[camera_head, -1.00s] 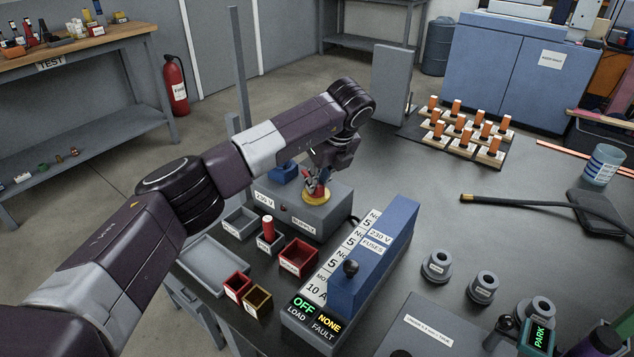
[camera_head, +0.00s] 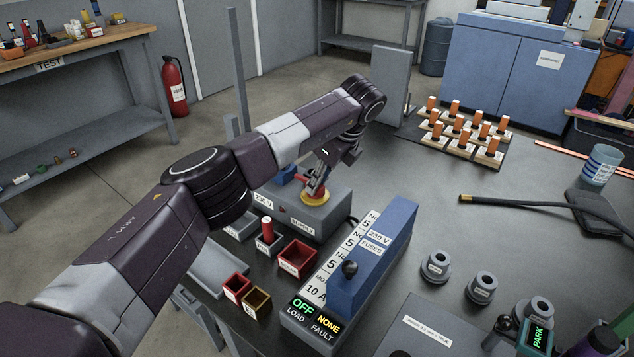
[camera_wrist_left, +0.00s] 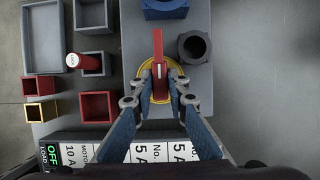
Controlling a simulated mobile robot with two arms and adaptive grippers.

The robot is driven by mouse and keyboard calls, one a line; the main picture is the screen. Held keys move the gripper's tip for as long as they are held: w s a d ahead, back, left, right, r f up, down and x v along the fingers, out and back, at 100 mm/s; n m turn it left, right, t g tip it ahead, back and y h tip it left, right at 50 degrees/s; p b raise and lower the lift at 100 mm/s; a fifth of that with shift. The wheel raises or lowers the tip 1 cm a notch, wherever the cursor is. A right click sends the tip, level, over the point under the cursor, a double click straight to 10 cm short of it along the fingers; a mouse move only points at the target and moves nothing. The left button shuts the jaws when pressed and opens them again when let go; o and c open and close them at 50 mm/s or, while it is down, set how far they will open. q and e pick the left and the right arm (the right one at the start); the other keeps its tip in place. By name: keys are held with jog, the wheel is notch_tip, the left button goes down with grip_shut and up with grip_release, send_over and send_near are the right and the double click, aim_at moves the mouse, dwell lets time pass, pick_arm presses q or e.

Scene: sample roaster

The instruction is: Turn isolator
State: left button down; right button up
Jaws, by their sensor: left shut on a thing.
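The isolator is a red handle (camera_wrist_left: 158,50) on a round yellow plate (camera_head: 314,198), on top of the grey supply box (camera_head: 335,212) labelled 230 V. My left gripper (camera_wrist_left: 161,84) is shut on the red handle from above, one finger on each side. In the left wrist view the handle's free end sticks out beyond the fingertips toward the top of the picture. In the head view the gripper (camera_head: 317,188) partly covers the handle. My right gripper is not in view.
A blue fuse cover (camera_head: 375,262) with a black knob stands right of the supply box; its display reads OFF and NONE. Small bins, including a red one (camera_head: 298,258), lie in front. A blue part and a dark round socket (camera_wrist_left: 194,46) sit beside the handle.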

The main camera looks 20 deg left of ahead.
pick_arm(q)
jog(key=shift+r, duration=0.1)
jog(key=c, duration=1.9)
grip_release()
jog(key=v, duration=1.2)
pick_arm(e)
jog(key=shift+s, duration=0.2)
